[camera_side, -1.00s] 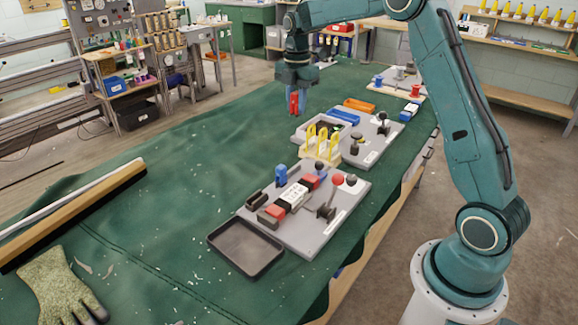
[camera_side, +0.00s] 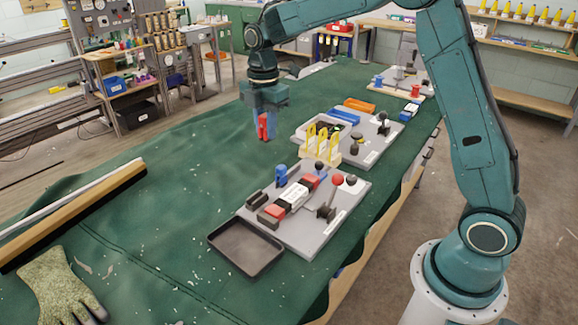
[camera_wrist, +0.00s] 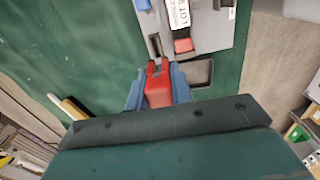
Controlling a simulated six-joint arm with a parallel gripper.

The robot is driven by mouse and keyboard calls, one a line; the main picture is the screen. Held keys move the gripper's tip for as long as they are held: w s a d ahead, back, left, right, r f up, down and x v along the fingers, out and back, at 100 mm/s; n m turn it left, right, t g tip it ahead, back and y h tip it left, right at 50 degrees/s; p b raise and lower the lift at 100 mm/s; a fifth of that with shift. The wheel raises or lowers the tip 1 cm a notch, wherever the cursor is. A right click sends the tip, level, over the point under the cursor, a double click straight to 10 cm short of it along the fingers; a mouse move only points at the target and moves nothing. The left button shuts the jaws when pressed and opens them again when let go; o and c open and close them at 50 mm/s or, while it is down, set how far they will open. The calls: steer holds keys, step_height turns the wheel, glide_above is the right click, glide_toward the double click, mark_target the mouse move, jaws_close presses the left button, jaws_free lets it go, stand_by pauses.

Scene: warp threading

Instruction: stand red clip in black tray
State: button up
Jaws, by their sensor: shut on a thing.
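My gripper (camera_side: 264,127) is shut on the red clip (camera_side: 263,130), which hangs from its blue fingers above the green cloth. The clip lies left of the yellow frame in the side view. In the wrist view the red clip (camera_wrist: 158,88) sits between the blue fingers (camera_wrist: 156,92) and points away from the wrist. The black tray (camera_side: 214,238) lies empty and flat at the front, beside the near grey board. In the wrist view the black tray (camera_wrist: 209,72) shows partly, just right of the clip, with the hand's edge close below it.
The near grey board (camera_side: 342,208) carries red, black and blue parts and a lever with a red knob (camera_side: 337,180). A yellow frame (camera_side: 320,155) stands behind it, by a second board (camera_side: 372,155). A brush (camera_side: 90,205) and a glove (camera_side: 55,285) lie at left. The cloth between is clear.

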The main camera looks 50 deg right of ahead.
glide_above(257, 258)
steer(key=shift+f+m, duration=0.3)
steer(key=shift+f, duration=0.15)
steer(key=shift+f, duration=0.15)
step_height(257, 258, down, 20)
steer(key=shift+r, duration=0.15)
stand_by(0.5)
steer(key=o, duration=0.9)
steer(key=shift+o, duration=0.2)
step_height(257, 258, up, 12)
stand_by(0.5)
